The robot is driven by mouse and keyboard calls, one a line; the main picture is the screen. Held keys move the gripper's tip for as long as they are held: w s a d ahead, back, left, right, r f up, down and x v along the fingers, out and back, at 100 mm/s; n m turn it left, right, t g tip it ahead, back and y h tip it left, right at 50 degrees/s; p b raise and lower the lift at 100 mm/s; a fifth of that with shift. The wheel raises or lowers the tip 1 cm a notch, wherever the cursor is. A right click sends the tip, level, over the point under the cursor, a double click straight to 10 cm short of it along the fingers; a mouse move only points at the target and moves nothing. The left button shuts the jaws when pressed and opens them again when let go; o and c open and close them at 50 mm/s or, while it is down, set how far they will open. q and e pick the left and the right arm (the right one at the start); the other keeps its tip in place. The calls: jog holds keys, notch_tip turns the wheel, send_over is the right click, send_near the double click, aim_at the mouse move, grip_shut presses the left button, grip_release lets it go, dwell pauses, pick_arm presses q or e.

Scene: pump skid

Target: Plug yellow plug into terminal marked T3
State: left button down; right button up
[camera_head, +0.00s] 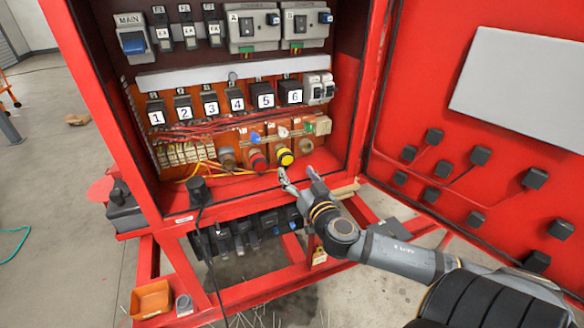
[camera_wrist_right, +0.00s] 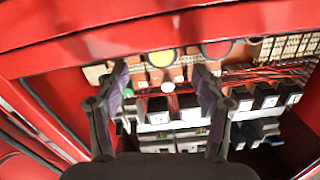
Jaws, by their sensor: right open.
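The yellow plug (camera_head: 285,156) sits in the bottom row of the red cabinet, just right of a red plug (camera_head: 257,160). In the right wrist view, the yellow plug (camera_wrist_right: 161,57) is between my fingertips in the picture, with the red plug (camera_wrist_right: 216,50) to its right. My right gripper (camera_head: 301,178) is open and empty, in front of and slightly below the yellow plug, apart from it. Its spread fingers also show in the right wrist view (camera_wrist_right: 160,72). Round brownish terminals (camera_head: 228,157) and (camera_head: 306,146) flank the plugs. The T3 marking is not readable. My left gripper is out of view.
Red wires (camera_head: 215,128) run above the plugs, below a row of numbered black modules (camera_head: 237,100). The red cabinet door (camera_head: 455,140) stands open at right. The cabinet's lower lip (camera_head: 240,203) lies below the plugs. An orange bin (camera_head: 152,299) is at lower left.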

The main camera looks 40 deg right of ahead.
aim_at(288, 160)
jog(key=w, duration=0.2)
jog(key=w+r, duration=0.1)
jog(key=shift+w+d, duration=0.1)
jog(key=shift+d, duration=0.25)
jog(key=x, duration=0.3)
jog(key=p+x, duration=0.1)
jog(key=x, duration=0.1)
jog(key=shift+f, duration=0.25)
jog(key=shift+w, duration=0.3)
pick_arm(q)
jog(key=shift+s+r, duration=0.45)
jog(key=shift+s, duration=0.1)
pick_arm(e)
jog(key=shift+d+f, duration=0.1)
